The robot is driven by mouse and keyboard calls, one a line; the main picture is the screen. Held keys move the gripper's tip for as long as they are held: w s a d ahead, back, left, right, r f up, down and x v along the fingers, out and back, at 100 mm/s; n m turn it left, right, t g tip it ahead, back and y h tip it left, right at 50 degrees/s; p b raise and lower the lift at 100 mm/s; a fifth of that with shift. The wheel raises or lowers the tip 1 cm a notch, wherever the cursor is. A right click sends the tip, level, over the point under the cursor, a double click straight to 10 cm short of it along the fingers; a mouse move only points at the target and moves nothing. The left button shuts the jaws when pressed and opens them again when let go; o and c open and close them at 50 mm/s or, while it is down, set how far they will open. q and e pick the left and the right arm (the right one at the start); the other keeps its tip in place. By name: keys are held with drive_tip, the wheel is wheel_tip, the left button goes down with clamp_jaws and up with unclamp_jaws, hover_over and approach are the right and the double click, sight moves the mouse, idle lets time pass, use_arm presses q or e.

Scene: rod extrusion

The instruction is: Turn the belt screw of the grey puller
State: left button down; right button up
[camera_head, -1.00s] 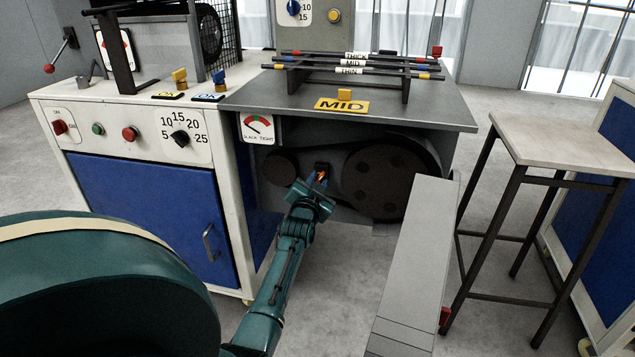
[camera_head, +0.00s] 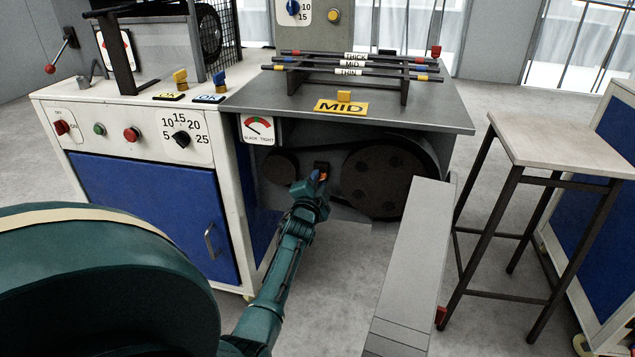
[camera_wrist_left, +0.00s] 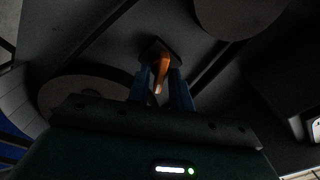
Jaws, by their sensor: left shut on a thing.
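The belt screw (camera_head: 323,175) of the grey puller (camera_head: 345,208) shows as a small orange tab on a dark block, between the two belt wheels. In the left wrist view the orange tab (camera_wrist_left: 162,72) stands between the two blue fingers of my left gripper (camera_wrist_left: 161,92). My left gripper (camera_head: 320,180) is shut on it, and its fingers partly hide it in the head view. My right gripper is not in view.
A small wheel (camera_head: 280,168) is left of the screw and a large wheel (camera_head: 383,180) right, with a belt around them. A long grey panel (camera_head: 412,270) slopes at the right. A stool (camera_head: 560,140) stands farther right. The puller's top (camera_head: 240,97) overhangs the screw.

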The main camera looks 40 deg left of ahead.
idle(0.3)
use_arm(q)
drive_tip(key=c, duration=1.5)
unclamp_jaws()
drive_tip(key=shift+s, duration=0.15)
